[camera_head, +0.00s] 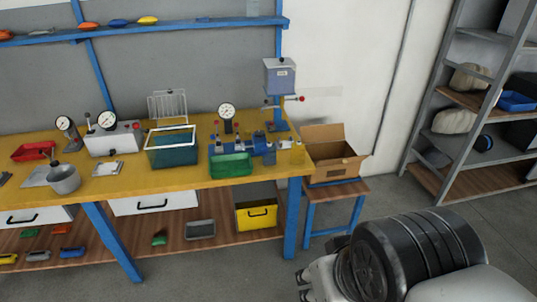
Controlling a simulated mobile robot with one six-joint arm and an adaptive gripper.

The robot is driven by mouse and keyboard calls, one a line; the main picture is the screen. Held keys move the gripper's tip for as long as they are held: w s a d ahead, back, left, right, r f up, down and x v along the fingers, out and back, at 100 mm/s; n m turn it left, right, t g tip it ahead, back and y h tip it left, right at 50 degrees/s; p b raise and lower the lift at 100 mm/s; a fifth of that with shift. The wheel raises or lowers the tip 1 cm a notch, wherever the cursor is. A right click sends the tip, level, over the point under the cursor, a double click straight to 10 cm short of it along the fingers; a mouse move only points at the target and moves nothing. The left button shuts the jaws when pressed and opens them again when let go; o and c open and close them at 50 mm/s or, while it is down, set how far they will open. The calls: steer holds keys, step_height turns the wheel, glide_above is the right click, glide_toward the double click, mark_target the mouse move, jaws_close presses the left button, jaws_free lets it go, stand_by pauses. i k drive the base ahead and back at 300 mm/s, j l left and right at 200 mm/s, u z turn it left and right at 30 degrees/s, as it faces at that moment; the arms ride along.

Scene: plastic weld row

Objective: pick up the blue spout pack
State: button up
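A blue pack-like item (118,22) lies on the blue upper shelf above the workbench, between an orange one (88,25) and a yellow one (148,20). It looks like the blue spout pack, but its spout is too small to make out. My gripper (301,286) is at the bottom of the view, on the floor side of the bench and far from the shelf. Its two dark fingertips stand apart with nothing seen between them. Part of the gripper is hidden by my arm.
The yellow workbench (205,196) carries gauges, a glass-like tank (171,147), a green bin (231,166) and a pot (64,179). A cardboard box (333,165) stands on a stool at its right. A grey rack (440,100) stands far right. Small coloured items lie on the lower shelf.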

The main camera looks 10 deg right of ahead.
mark_target(268, 149)
steer(key=i+l+u, duration=0.2)
steer(key=i, duration=0.2)
steer(key=i+l+u, duration=0.15)
steer(key=i, duration=0.25)
steer(key=i+l+u, duration=0.2)
steer(key=i, duration=0.15)
